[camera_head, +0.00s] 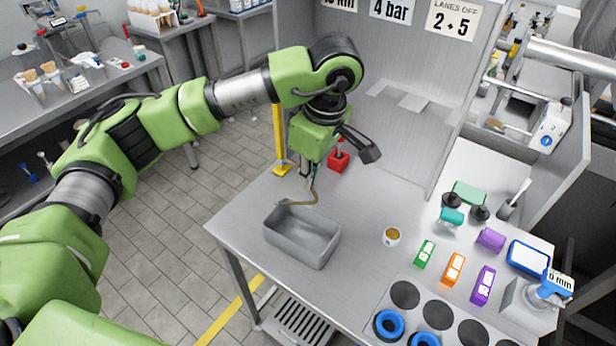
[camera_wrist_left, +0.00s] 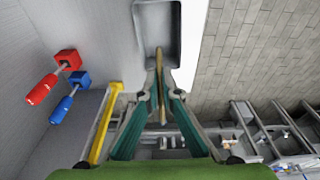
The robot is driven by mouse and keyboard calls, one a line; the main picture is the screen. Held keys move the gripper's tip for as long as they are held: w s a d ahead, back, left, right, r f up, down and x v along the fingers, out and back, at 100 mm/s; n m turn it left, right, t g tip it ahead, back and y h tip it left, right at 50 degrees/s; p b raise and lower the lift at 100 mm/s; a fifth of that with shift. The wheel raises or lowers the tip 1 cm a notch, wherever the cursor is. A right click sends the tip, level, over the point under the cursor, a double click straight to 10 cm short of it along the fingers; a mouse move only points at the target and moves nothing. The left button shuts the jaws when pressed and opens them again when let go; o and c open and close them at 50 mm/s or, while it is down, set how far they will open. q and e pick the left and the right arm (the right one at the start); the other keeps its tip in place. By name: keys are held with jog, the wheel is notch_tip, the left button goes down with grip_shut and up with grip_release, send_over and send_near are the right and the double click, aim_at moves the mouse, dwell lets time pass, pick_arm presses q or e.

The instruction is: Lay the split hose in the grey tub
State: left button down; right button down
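The grey tub (camera_head: 303,240) stands on the metal table near its left edge, and its inside looks empty. The split hose (camera_head: 314,197) is a thin tan, bent strip. My left gripper (camera_head: 309,180) is above the back of the tub, pointing down, with its fingers shut on the hose. The hose hangs below the fingertips and its free end reaches left over the tub's back rim; I cannot tell whether it touches the rim. In the left wrist view the hose (camera_wrist_left: 159,62) is between the fingertips (camera_wrist_left: 159,88), with the tub (camera_wrist_left: 142,25) beyond. My right gripper is out of view.
A red block (camera_head: 338,162) is behind the gripper. The table between tub and cup is clear.

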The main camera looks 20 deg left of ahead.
pick_arm(q)
notch_tip(320, 180, down, 3)
jog(key=shift+w+f+b, duration=0.1)
jog(key=shift+f+b, duration=0.05)
jog(key=shift+b, duration=1.05)
notch_tip(320, 180, down, 3)
jog(key=b, duration=0.3)
jog(key=shift+f, duration=0.1)
jog(key=shift+f+b, duration=0.45)
jog(key=shift+f, duration=0.05)
